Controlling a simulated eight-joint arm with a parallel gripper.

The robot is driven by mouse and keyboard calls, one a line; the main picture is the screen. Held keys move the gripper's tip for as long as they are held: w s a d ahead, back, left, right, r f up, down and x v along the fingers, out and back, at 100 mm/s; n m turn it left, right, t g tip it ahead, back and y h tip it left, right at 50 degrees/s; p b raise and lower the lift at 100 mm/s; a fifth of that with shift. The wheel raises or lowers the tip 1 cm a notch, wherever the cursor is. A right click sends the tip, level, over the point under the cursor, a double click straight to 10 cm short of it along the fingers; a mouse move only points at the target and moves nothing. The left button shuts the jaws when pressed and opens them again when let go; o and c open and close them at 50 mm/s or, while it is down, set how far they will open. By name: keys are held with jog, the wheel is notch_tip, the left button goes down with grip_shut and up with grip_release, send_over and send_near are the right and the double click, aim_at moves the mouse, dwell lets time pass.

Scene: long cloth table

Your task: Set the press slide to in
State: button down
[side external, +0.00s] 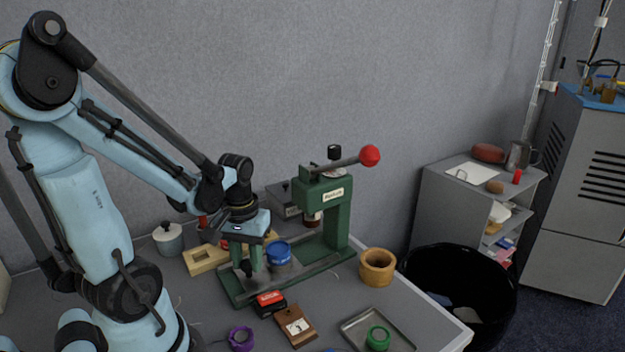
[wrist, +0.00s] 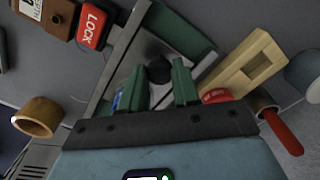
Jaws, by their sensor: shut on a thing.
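The green press (side external: 338,212) stands on the table with its lever and red ball at the top. Its long base with the metal slide (side external: 318,265) runs toward the front left. A blue round piece (side external: 279,253) sits on the slide, between my gripper and the press column. My gripper (side external: 247,266) points down at the slide's near end, away from the column. In the wrist view, its two green fingers (wrist: 158,84) are shut on a black knob (wrist: 158,66) on the slide. The fingers partly hide the blue piece.
A wooden block with a square hole (side external: 205,259) lies behind the base. A red lock tag (side external: 269,299), a brown calendar block (side external: 296,325) and a purple ring (side external: 241,338) lie in front. A wooden cup (side external: 377,266) and a metal tray (side external: 355,325) are at right.

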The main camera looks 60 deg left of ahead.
aim_at(269, 253)
jog(key=w, duration=0.5)
jog(key=c, duration=0.8)
grip_release()
jog(key=shift+r, duration=0.1)
notch_tip(269, 253, up, 12)
dwell(0.4)
